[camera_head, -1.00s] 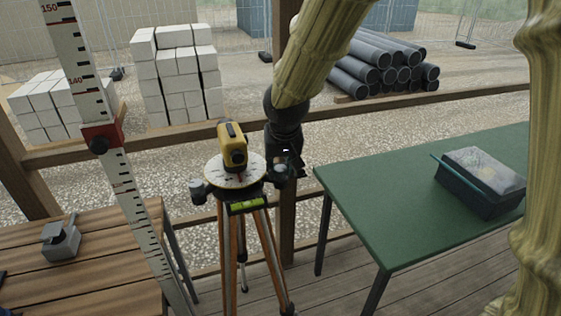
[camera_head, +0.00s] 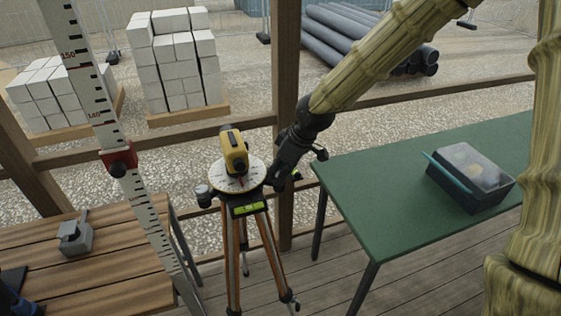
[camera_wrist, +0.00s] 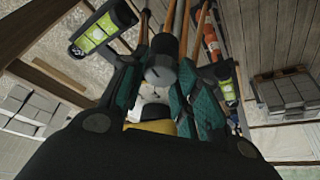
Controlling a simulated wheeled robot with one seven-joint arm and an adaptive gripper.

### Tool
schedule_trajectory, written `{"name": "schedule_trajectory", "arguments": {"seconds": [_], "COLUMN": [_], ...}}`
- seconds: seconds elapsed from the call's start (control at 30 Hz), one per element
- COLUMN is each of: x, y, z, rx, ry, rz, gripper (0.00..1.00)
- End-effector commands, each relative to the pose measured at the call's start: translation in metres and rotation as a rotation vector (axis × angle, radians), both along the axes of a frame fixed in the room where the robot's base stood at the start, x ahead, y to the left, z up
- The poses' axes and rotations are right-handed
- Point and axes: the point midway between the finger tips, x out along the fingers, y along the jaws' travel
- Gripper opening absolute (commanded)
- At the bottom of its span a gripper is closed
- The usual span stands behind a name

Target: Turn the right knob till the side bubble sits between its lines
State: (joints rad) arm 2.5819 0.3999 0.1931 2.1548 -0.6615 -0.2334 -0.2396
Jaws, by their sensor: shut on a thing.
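A yellow level (camera_head: 234,152) stands on a pale round dial plate (camera_head: 228,183) on a wooden-legged tripod (camera_head: 234,262). A yellow-green vial (camera_head: 246,209) faces me on the front; its bubble is too small to place. The left knob (camera_head: 203,194) is free. My gripper (camera_head: 277,178) is at the plate's right side and covers the right knob in the head view. In the wrist view, the dark, round right knob (camera_wrist: 160,68) sits between the teal fingers of my gripper (camera_wrist: 160,92). Vials show there at upper left (camera_wrist: 97,32) and right (camera_wrist: 228,90); I cannot tell their bubbles' positions.
A graduated staff (camera_head: 128,185) with a red clamp leans left of the tripod, by a slatted wooden bench (camera_head: 100,270). A green table (camera_head: 375,205) with a dark case (camera_head: 470,180) stands right. A wooden post (camera_head: 286,90) and rail are behind the level.

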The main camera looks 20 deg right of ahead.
Motion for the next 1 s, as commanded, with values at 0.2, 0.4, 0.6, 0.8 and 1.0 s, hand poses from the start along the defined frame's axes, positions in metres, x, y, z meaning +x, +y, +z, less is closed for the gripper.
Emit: {"name": "schedule_trajectory", "arguments": {"seconds": [0.2, 0.4, 0.6, 0.8, 1.0], "x": [0.0005, 0.0014, 0.0013, 0.0017, 0.0015], "y": [-0.0016, -0.0017, -0.0019, -0.0019, -0.0019], "z": [0.0031, 0.0018, 0.0003, -0.0008, -0.0012], "rx": [0.003, 0.002, 0.000, -0.001, -0.001], "ry": [0.003, 0.002, 0.002, 0.002, 0.001], "rz": [0.167, 0.280, 0.346, 0.369, 0.373], "gripper": [0.07, 0.07, 0.07, 0.07, 0.07]}}
